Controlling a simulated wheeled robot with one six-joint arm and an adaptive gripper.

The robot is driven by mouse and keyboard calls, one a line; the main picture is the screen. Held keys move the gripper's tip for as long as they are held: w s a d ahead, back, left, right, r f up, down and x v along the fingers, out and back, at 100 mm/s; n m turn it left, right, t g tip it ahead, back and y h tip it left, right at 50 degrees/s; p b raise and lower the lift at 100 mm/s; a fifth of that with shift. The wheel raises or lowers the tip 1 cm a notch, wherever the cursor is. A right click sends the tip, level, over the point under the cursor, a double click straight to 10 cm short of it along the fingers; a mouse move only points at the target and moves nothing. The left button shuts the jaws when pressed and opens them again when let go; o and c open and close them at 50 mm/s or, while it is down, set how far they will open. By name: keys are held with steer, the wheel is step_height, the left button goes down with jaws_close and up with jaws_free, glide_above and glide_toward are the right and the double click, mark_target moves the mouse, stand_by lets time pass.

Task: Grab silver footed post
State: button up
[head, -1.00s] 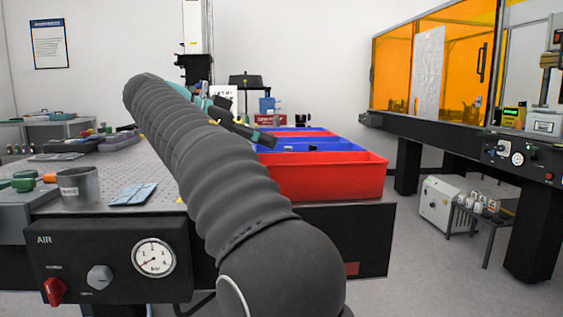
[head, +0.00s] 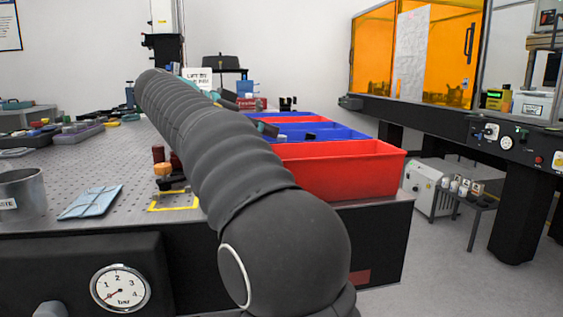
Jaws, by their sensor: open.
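I cannot make out a silver footed post in the head view; my arm hides part of the perforated table (head: 120,165). My gripper (head: 248,114) shows only in part past the far end of my arm, as dark fingers with teal parts. It is open, with nothing seen between the fingers, and appears over or behind the far bins. A small dark object (head: 310,136) lies in a blue bin, too small to identify.
A red bin (head: 345,178) and blue bins stand at the table's right edge. A metal cup (head: 20,197), a blue packet (head: 90,202) and an orange-topped item (head: 163,170) sit near the front.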

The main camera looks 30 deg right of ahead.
mark_target(280, 136)
steer(key=shift+f+x, duration=0.15)
steer(key=shift+x, duration=1.3)
steer(key=shift+f+x, duration=0.1)
steer(key=shift+x, duration=1.4)
steer(key=shift+w+a, duration=0.1)
steer(key=shift+a, duration=0.1)
jaws_close()
